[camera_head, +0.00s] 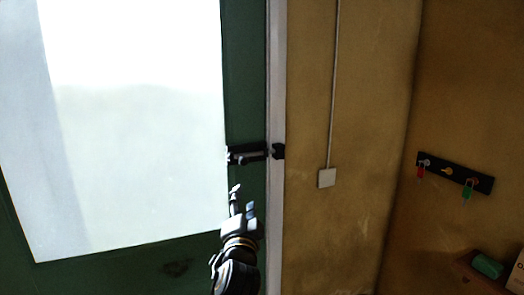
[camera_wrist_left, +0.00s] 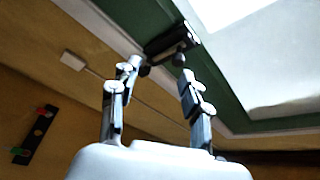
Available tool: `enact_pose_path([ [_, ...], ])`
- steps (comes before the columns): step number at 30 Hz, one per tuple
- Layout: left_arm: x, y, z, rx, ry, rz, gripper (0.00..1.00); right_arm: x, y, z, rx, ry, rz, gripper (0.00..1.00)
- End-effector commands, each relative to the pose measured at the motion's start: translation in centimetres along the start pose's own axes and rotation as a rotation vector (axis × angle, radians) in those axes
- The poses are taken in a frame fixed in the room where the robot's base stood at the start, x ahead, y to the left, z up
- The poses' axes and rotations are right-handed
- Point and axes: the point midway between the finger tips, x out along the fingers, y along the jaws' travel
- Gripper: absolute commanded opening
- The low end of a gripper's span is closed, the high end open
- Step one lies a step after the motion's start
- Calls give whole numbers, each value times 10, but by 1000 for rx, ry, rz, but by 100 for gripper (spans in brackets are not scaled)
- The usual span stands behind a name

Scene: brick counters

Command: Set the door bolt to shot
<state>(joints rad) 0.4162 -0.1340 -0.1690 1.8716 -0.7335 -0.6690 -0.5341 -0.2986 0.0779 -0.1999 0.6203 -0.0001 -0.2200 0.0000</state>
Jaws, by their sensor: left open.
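The door bolt (camera_head: 247,153) is a dark slide bolt on the green frame of the glazed door (camera_head: 243,100). A dark keeper (camera_head: 278,151) sits on the pale door jamb to its right. Whether the bolt's bar reaches into the keeper is too small to tell. My left gripper (camera_head: 242,200) is just below the bolt, with its fingers pointing up. In the left wrist view the gripper (camera_wrist_left: 160,78) is open and empty, its two fingers apart, with the bolt (camera_wrist_left: 172,42) and its small knob (camera_wrist_left: 179,59) beyond the fingertips. My right gripper is not in view.
A white switch box (camera_head: 327,178) with a conduit is on the yellow wall right of the door. A dark key rack (camera_head: 455,173) with tagged keys hangs on the right wall. A shelf with a green object (camera_head: 488,266) is at lower right.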

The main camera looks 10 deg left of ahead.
Motion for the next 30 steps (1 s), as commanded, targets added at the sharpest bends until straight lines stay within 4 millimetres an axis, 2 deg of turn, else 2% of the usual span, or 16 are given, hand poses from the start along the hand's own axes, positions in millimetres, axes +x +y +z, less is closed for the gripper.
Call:
enact_pose_path([
  [1,-1,-19,-7,2,3,-30,47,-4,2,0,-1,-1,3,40],
  [3,-1,-32,-11,6,3,-53,47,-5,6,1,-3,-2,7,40],
  [5,1,-37,-12,8,3,-61,47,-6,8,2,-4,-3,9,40],
  [11,28,-40,-13,9,4,-61,47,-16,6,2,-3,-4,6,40],
  [16,65,-42,-14,10,4,-60,47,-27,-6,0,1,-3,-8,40],
  [21,99,-43,-13,8,3,-59,47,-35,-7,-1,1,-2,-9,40],
  [25,117,-43,-13,8,3,-59,47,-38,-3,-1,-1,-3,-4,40],
  [30,132,-43,-13,7,5,-59,47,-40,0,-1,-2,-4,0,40],
])
